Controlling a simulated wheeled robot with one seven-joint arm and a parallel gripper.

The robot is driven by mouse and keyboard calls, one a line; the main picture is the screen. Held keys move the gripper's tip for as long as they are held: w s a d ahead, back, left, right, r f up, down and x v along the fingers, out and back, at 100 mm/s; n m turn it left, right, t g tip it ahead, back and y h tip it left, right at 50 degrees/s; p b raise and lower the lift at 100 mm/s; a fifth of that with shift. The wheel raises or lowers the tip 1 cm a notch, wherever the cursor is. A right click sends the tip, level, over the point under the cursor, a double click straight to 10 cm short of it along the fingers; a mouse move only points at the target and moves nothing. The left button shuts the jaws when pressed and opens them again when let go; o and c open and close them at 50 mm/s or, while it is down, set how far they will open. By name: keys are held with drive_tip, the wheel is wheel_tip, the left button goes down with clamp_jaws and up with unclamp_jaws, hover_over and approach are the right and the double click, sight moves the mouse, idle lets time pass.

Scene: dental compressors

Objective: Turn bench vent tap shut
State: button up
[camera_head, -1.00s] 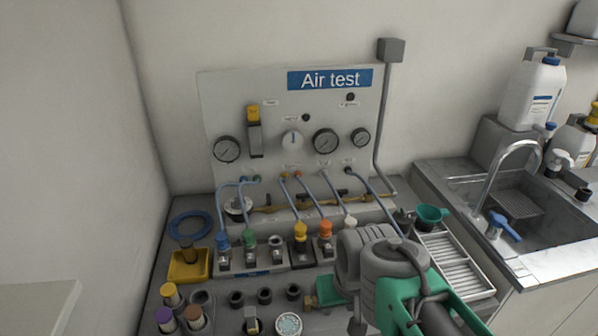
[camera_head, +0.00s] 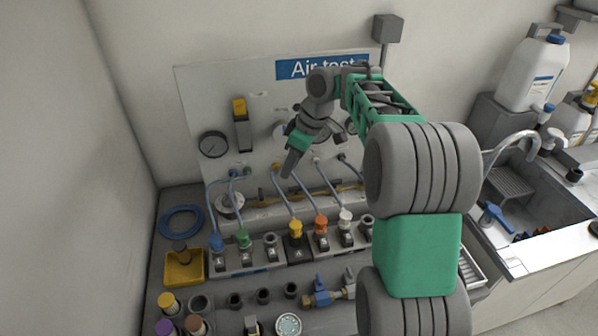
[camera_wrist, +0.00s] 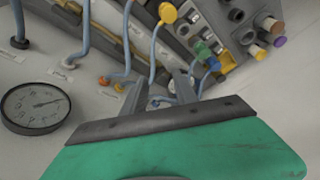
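A brass valve with a blue handle (camera_head: 322,291) lies on the bench at the front centre; it looks like the bench vent tap, but no label is readable. Part of its fitting runs right, towards my arm. My gripper (camera_head: 290,166) is raised in front of the Air test panel, well above and behind this valve, pointing down and left. In the wrist view its two fingers (camera_wrist: 160,92) stand apart with nothing between them. I cannot make out the valve clearly in the wrist view.
The Air test panel (camera_head: 195,105) carries gauges, a yellow-topped switch (camera_head: 240,112) and blue hoses. Below stands a row of coloured connectors (camera_head: 295,230). A yellow tray (camera_head: 184,267) is left; a sink (camera_head: 535,205) is right. A pressure gauge (camera_wrist: 36,108) shows close in the wrist view.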

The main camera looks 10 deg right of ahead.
sight(297, 187)
drive_tip(key=w+d+f+n+g+p, duration=0.1)
drive_tip(key=w+d+f+n+p, duration=0.3)
drive_tip(key=w+d+f+n, duration=0.25)
drive_tip(key=shift+n+y, duration=0.25)
drive_tip(key=shift+y, duration=0.15)
drive_tip(key=b+x, duration=0.6)
drive_tip(key=b, duration=0.1)
drive_tip(key=shift+s+a+f, duration=0.2)
drive_tip(key=shift+s+f, duration=0.15)
drive_tip(key=shift+a+f, duration=0.15)
drive_tip(key=shift+f, duration=0.1)
clamp_jaws()
